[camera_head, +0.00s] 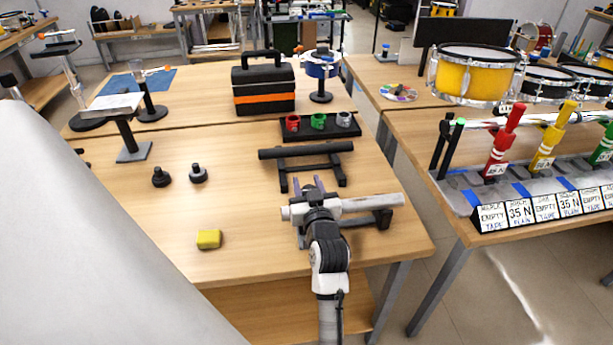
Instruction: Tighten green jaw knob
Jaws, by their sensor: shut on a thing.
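A small green clamp-like piece (318,121) stands between a red one and a grey one on a black rack near the back edge of the table; its knob is too small to make out. My gripper (308,184) is at the front right of the same table, with its two purplish fingers pointing toward the back. It is well in front of the green piece and apart from it. A pale grey tube (370,203) runs crosswise at my gripper, on a black stand. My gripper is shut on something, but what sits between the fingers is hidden.
A black bar on a stand (305,151) lies between my gripper and the rack. A black and orange toolbox (263,85) stands behind. Two black knobs (161,177) and a yellow block (209,239) are at left. Drums and coloured tools fill the right table. The front left tabletop is mostly clear.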

